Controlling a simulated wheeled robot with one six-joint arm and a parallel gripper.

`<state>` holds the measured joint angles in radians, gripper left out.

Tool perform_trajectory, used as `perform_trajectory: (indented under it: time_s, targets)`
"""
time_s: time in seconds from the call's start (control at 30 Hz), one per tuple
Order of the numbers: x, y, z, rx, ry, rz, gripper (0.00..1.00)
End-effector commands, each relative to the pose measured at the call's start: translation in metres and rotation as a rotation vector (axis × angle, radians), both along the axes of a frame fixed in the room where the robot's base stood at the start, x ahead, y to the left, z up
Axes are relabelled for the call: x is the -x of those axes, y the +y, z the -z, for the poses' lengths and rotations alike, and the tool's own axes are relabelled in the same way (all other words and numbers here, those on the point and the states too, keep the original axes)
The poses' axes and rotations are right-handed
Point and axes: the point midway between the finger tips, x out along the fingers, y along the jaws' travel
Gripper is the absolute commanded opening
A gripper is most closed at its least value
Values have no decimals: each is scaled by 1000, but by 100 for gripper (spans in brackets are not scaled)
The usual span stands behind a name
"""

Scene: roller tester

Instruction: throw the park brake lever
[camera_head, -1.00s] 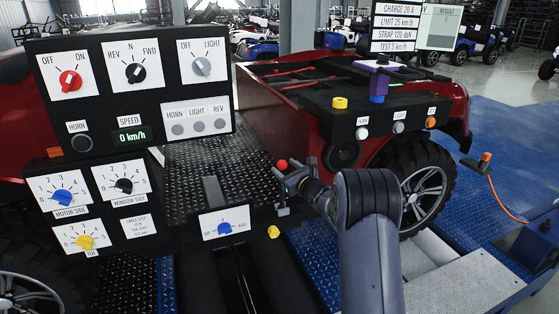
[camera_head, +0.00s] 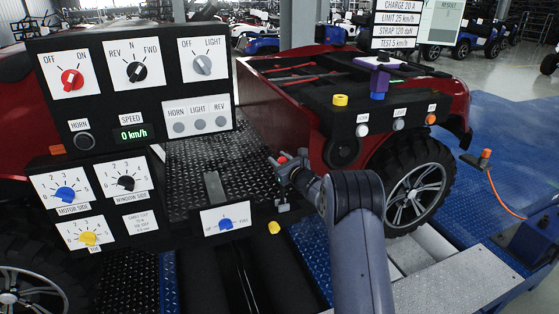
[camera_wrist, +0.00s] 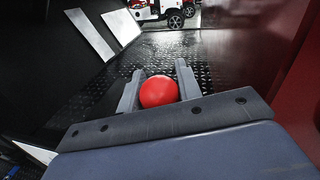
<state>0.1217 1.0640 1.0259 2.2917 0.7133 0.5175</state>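The park brake lever is not labelled in view; a lever with a red ball knob (camera_head: 282,159) stands at the right end of the low black panel, above the tread-plate floor. My gripper (camera_head: 286,162) is at this knob. In the wrist view the red knob (camera_wrist: 159,92) sits between the two grey fingers (camera_wrist: 159,80), nearly filling the gap. I cannot tell whether the fingers press on it or stand just clear. The fingers partly hide the lever's stem.
A black control panel (camera_head: 92,112) with dials and switches stands at the left. A small blue selector (camera_head: 225,223) and a yellow knob (camera_head: 274,228) are near the lever. The red vehicle's wheel (camera_head: 415,192) is close to my arm on the right.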

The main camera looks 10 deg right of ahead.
Motion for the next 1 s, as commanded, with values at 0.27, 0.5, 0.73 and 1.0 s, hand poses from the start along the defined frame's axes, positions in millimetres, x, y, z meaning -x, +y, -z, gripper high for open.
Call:
perform_trajectory:
  time_s: [0.27,0.5,0.73,1.0]
  targets:
    - [0,0,0,0,0,0,10]
    - [0,0,0,0,0,0,0]
    - [-3,-13,3,-62,10,2,0]
    - [-10,-50,10,-225,41,3,0]
